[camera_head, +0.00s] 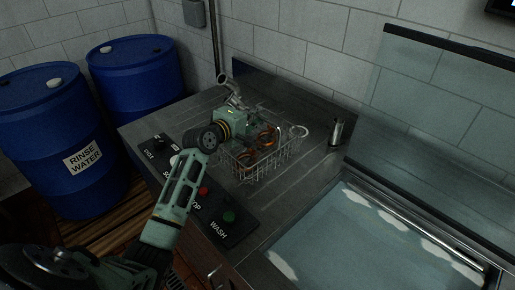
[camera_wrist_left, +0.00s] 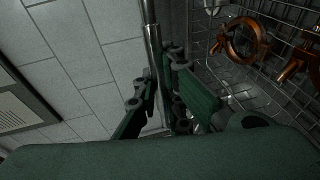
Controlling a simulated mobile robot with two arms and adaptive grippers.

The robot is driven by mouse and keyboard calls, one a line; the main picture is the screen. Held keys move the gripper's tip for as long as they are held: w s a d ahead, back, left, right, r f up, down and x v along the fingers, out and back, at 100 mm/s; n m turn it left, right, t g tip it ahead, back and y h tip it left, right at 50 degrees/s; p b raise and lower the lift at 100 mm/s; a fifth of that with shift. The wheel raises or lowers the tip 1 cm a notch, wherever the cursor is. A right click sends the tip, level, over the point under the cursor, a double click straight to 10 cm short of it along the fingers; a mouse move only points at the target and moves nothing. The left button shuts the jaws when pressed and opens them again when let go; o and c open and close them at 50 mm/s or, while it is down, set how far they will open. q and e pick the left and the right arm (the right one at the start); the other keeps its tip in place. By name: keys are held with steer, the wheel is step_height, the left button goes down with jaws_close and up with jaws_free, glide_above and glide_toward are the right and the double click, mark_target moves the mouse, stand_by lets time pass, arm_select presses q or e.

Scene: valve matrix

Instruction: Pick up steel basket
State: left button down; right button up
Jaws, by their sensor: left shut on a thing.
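The steel basket (camera_head: 268,170) is a wire-mesh basket standing on the steel counter, with several copper-coloured valve parts inside. Its mesh also shows at the right of the left wrist view (camera_wrist_left: 262,88). My left gripper (camera_head: 262,112) reaches over the counter to the basket's back left side. The right gripper is not in view.
A control panel (camera_head: 240,222) with buttons runs along the counter's front. A steel cup-like piece (camera_head: 336,132) stands right of the basket. A wash tank (camera_head: 365,240) with a glass lid (camera_head: 445,80) is further right. Blue drums (camera_head: 62,125) stand at left.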

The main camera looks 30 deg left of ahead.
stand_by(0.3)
arm_select(q)
steer(key=shift+r, duration=0.25)
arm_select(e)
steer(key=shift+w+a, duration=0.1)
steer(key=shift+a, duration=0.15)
